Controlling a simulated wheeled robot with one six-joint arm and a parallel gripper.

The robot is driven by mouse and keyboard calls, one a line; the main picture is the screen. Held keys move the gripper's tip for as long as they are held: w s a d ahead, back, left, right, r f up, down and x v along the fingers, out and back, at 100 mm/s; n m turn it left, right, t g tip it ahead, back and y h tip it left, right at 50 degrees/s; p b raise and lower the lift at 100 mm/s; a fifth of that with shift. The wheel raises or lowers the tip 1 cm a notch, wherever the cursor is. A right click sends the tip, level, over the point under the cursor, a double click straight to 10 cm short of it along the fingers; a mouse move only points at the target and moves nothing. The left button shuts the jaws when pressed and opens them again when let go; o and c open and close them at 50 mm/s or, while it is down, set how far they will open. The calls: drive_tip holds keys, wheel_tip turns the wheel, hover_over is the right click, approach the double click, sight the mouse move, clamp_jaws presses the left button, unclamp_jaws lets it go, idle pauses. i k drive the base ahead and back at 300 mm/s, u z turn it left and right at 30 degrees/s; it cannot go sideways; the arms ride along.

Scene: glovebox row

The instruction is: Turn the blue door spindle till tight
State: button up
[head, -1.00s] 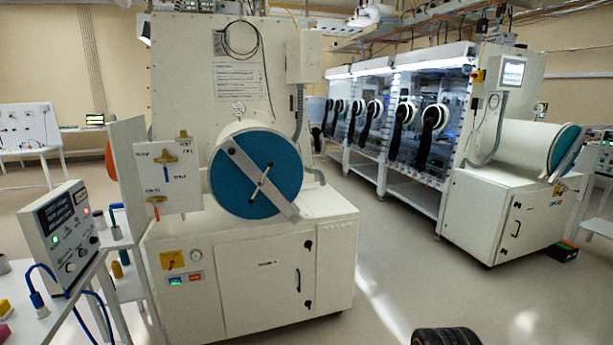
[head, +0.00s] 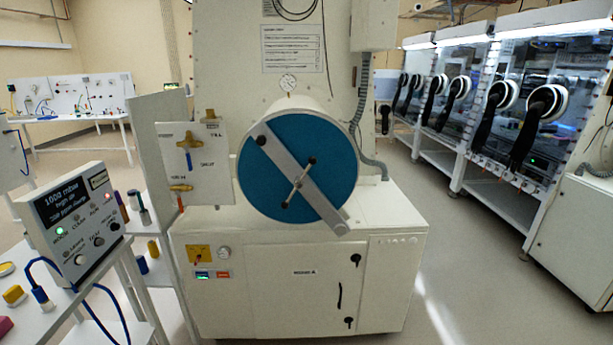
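The blue round door (head: 262,185) closes the end of a white cylindrical chamber in the middle of the head view. A grey diagonal bar (head: 325,212) crosses its face from upper left to lower right. The spindle (head: 297,184) is at the door's centre, with a thin cross handle tilted from lower left to upper right and dark knobs at its ends. I cannot tell from here how tight it is. My gripper does not show.
A white cabinet (head: 290,300) stands under the chamber. A valve panel (head: 212,165) is left of the door. A bench with a control box (head: 75,225) and small coloured parts is at the near left. Open floor (head: 460,300) lies to the right.

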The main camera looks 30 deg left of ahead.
sight(312, 160)
drive_tip(key=u, duration=0.45)
drive_tip(key=i, duration=0.7)
drive_tip(key=u, duration=1.15)
drive_tip(key=i, duration=0.4)
drive_tip(key=u, duration=0.4)
